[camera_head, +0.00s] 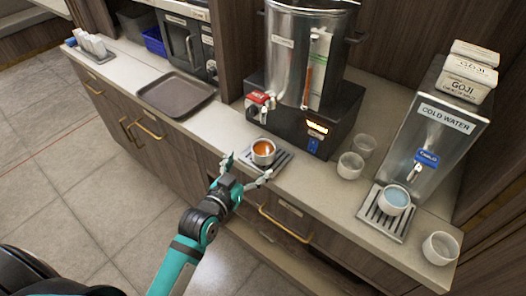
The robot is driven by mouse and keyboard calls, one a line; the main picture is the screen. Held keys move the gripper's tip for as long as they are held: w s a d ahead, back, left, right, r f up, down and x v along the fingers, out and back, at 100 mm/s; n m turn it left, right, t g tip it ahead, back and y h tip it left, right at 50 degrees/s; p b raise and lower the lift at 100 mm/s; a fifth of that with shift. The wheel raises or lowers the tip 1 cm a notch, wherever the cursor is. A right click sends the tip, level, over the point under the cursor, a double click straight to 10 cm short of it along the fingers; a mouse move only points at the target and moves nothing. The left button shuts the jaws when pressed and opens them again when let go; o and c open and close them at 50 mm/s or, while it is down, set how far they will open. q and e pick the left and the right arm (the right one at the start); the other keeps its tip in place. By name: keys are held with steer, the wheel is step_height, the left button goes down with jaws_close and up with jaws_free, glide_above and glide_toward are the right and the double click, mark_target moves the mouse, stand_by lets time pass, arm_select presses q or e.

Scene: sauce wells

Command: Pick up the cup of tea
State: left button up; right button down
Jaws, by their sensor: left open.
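The cup of tea (263,153) is a small white cup with orange-brown liquid. It stands upright on the slotted drip tray (281,163) below the red tap of the steel hot urn. My left gripper (246,168) is open at the counter's front edge, just in front of the cup. One finger is at the cup's left and the other points to its lower right. I cannot tell whether either finger touches the cup. My right gripper is not in view.
The steel urn (296,60) stands right behind the cup. Empty cups (350,165) stand to its right. A cold water dispenser (436,125) with a filled cup (394,199) on its drip tray is farther right. A brown tray (175,94) lies on the left counter.

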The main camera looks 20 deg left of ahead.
mark_target(267, 145)
arm_select(q)
steer(key=x, duration=0.3)
steer(key=shift+w, duration=0.1)
steer(key=x, duration=0.1)
steer(key=p+x, duration=0.1)
steer(key=x, duration=0.3)
steer(key=shift+d+r+p, duration=0.25)
steer(key=shift+p, duration=0.15)
steer(key=shift+w+f, duration=0.15)
steer(key=shift+w, duration=0.05)
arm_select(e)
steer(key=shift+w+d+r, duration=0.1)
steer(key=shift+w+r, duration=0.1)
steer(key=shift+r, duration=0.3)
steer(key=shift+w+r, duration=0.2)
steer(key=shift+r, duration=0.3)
arm_select(q)
steer(key=shift+s, duration=0.1)
steer(key=shift+c, duration=0.5)
steer(key=shift+c, duration=1)
steer(key=c, duration=1.1)
